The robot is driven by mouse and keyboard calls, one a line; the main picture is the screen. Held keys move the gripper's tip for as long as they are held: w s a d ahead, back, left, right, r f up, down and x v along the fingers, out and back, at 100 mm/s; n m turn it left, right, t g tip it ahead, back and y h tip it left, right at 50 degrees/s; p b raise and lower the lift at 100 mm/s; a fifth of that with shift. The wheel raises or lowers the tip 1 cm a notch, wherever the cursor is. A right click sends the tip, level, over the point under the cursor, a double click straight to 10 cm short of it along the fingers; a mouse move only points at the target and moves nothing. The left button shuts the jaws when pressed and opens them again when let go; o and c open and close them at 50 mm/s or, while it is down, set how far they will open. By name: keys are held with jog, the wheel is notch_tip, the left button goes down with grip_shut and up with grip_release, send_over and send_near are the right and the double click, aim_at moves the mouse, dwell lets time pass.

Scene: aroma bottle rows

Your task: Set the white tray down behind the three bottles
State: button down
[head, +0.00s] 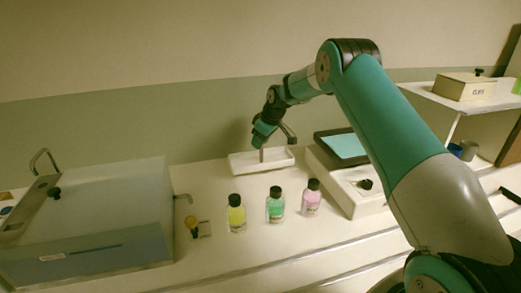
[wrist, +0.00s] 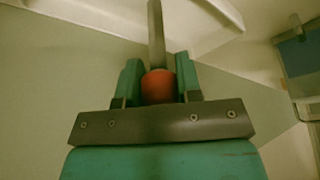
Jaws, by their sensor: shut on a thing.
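The white tray (head: 266,168) is a shallow rectangle behind the three bottles, close to the back wall. A thin grey post rises from it to my gripper (head: 262,142). In the wrist view my gripper (wrist: 158,74) is shut on a red knob (wrist: 158,87) at the end of this grey post (wrist: 156,35). The tray looks about level; whether it touches the counter I cannot tell. In front stand a yellow bottle (head: 236,216), a green bottle (head: 275,207) and a pink bottle (head: 312,200), all upright with black caps.
A large grey box (head: 95,215) fills the left of the counter. A small orange-topped item (head: 192,223) stands beside it. A pale unit with a dark-framed teal panel (head: 343,146) is right of the tray. The counter in front of the bottles (head: 270,245) is clear.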

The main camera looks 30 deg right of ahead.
aim_at(261, 162)
jog(key=shift+f, duration=1.95)
jog(key=shift+f, duration=0.15)
jog(key=c, duration=0.8)
grip_release()
